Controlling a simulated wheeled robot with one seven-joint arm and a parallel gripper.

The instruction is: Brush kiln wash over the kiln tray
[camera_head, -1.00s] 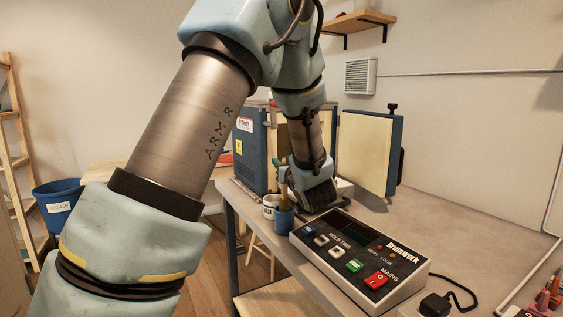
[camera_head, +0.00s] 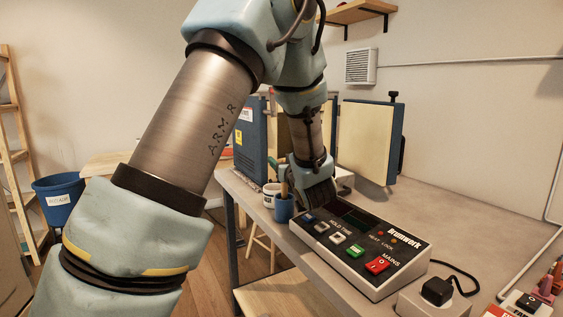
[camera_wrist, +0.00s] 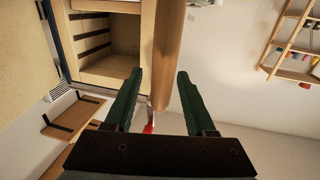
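My gripper (camera_wrist: 160,88) is open in the wrist view, with its two green fingers apart. A thick brown wooden rod (camera_wrist: 168,40), which looks like a handle, runs between the fingers, closer to the right one, with a gap on the left. In the head view my wrist hides the fingers, just behind the control box. A blue cup (camera_head: 284,208) holding upright brush-like handles (camera_head: 283,178) stands beside my wrist at the table edge. A white mug (camera_head: 270,196) with a label stands just left of it. I cannot make out the kiln tray.
The blue kiln (camera_head: 250,145) stands behind my arm, its door (camera_head: 368,140) swung open to the right. The tabletop (camera_head: 465,222) at right is largely clear.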

